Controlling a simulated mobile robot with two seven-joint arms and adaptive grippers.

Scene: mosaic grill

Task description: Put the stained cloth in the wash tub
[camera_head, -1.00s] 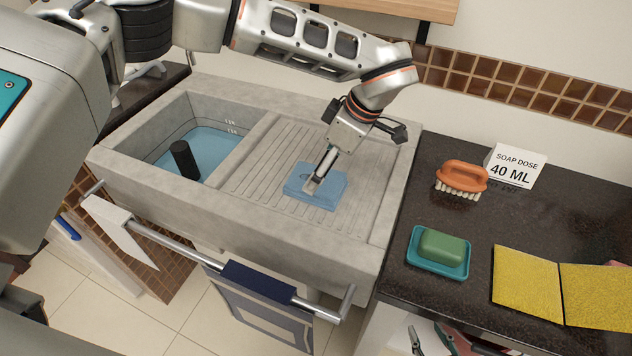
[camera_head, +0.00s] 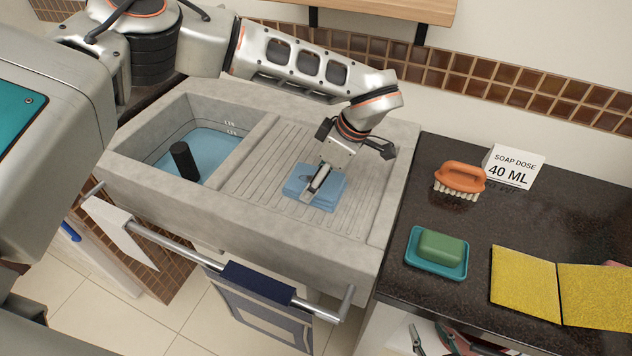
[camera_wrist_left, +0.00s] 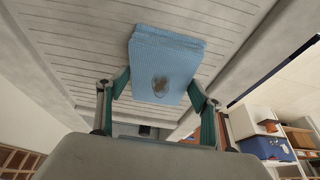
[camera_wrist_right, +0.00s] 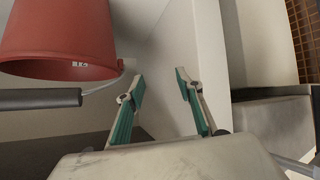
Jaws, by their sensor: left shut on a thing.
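The folded light-blue cloth (camera_head: 330,193) lies on the ribbed draining board of the stone sink. Its brown stain shows in the left wrist view (camera_wrist_left: 160,87). My left gripper (camera_head: 313,188) points down onto the cloth, and its fingers are shut on it; in the left wrist view they stand at either side of its near part. The wash tub (camera_head: 222,112) is the basin left of the draining board, with blue water and a dark upright cylinder (camera_head: 184,160) in it. My right gripper (camera_wrist_right: 160,80) is open and empty in the right wrist view.
A raised stone divider (camera_head: 243,148) separates basin and board. An orange brush (camera_head: 461,178), green soap (camera_head: 440,246) in a teal dish and yellow cloths (camera_head: 523,285) are on the dark counter. A towel rail (camera_head: 190,258) runs along the front. A red bucket (camera_wrist_right: 60,40) is near my right gripper.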

